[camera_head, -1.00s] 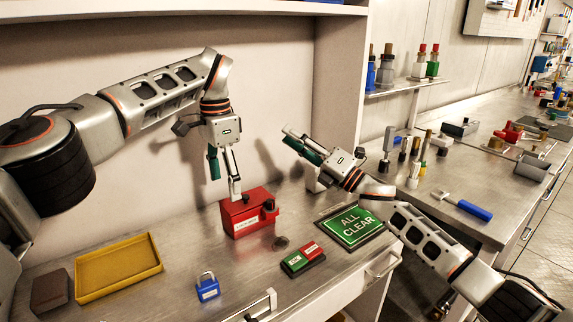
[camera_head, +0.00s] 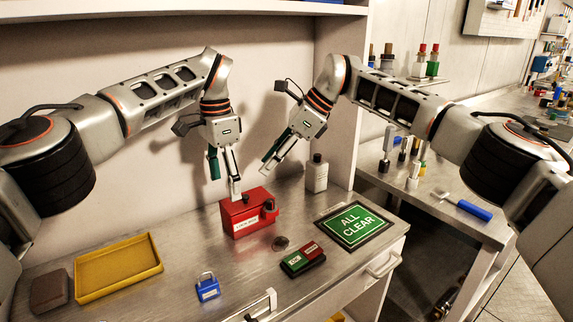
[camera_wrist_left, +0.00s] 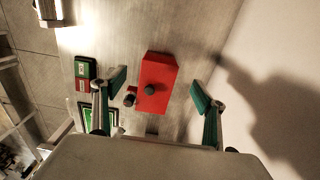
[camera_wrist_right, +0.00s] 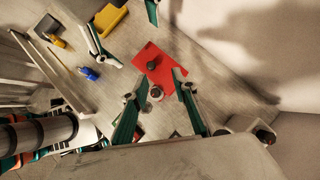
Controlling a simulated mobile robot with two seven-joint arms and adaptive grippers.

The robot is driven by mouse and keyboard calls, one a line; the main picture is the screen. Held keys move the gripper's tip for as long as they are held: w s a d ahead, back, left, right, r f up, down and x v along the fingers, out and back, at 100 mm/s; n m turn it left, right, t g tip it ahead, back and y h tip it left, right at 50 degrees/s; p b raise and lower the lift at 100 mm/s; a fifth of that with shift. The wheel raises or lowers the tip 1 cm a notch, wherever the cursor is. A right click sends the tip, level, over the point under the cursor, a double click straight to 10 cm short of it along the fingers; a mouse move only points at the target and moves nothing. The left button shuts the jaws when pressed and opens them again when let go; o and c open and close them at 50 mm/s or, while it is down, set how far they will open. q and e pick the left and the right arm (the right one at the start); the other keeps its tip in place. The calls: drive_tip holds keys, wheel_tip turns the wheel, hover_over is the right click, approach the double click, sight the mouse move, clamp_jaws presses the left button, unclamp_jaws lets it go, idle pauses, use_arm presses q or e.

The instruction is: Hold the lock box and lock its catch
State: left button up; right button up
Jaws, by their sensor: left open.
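The red lock box (camera_head: 248,222) stands on the metal bench, with a dark knob on its lid and a dark round catch part (camera_head: 269,206) at its right end. My left gripper (camera_head: 224,188) is open and points down above the box; in the left wrist view the box (camera_wrist_left: 160,72) shows between and beyond its fingers. My right gripper (camera_head: 268,168) is open and empty, tilted down to the left, above and to the right of the box. In the right wrist view the catch end of the box (camera_wrist_right: 150,62) lies just beyond its fingertips. Whether the catch is locked cannot be told.
A blue padlock (camera_head: 207,287), a yellow tray (camera_head: 118,268) and a brown block (camera_head: 49,291) lie to the left. A green-and-red block (camera_head: 303,259) and an ALL CLEAR sign (camera_head: 354,226) lie to the right. A pale bottle (camera_head: 317,174) stands behind.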

sight(228, 207)
use_arm(q)
drive_tip(key=shift+f, duration=0.25)
wheel_tip(228, 207, down, 7)
drive_tip(key=shift+f, duration=0.15)
use_arm(e)
drive_tip(key=s+d+h, duration=0.2)
drive_tip(key=d+h, duration=0.1)
drive_tip(key=shift+s+d+g, duration=0.25)
drive_tip(key=shift+s+g, duration=0.1)
drive_tip(key=shift+g, duration=0.05)
use_arm(q)
drive_tip(key=c, duration=1.7)
drive_tip(key=shift+o, duration=0.8)
drive_tip(key=o, duration=1.4)
drive_tip(key=shift+c, duration=0.2)
